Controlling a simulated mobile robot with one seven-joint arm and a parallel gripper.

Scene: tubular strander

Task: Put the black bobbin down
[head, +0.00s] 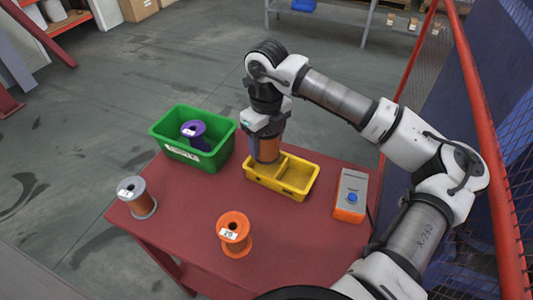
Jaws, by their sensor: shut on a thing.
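My gripper (265,130) points down over the yellow tray (299,197) and is shut on a bobbin with copper-brown winding, taken as the black bobbin (267,150). Its flanges are mostly hidden by the gripper and the tray, so their colour is hard to tell. The bobbin is roughly upright at the back left part of the tray, which has a divider. I cannot tell whether its lower end touches the tray floor.
A green bin (212,161) holding a purple bobbin (194,130) stands left of the tray. A grey bobbin (142,206) and an orange bobbin (234,243) stand on the red table (188,236). A box with a blue button (350,205) is at right.

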